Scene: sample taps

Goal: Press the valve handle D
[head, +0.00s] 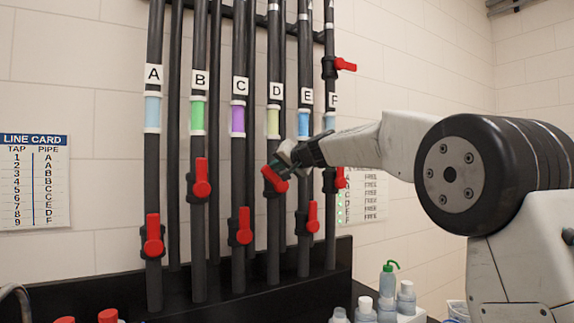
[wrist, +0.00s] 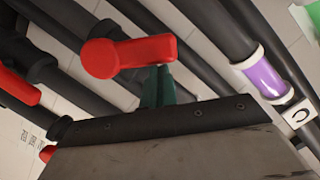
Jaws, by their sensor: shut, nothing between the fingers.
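The valve handle D (head: 275,179) is red and tilted on the dark pipe under the D label (head: 275,92) in the head view. It also appears large in the wrist view (wrist: 130,55), lying nearly level. My gripper (head: 283,168) reaches in from the right, right at this handle, and partly covers it. The green fingers of my gripper (wrist: 161,86) are shut and empty, with their tips against or just behind the handle's lower edge in the wrist view. I cannot tell whether they touch.
Neighbouring red handles hang on pipe C (head: 244,226), pipe E (head: 313,217) and pipe B (head: 202,178). Pipe E runs close beside my gripper. Bottles (head: 387,281) stand at the lower right. A line card (head: 35,180) is on the left wall.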

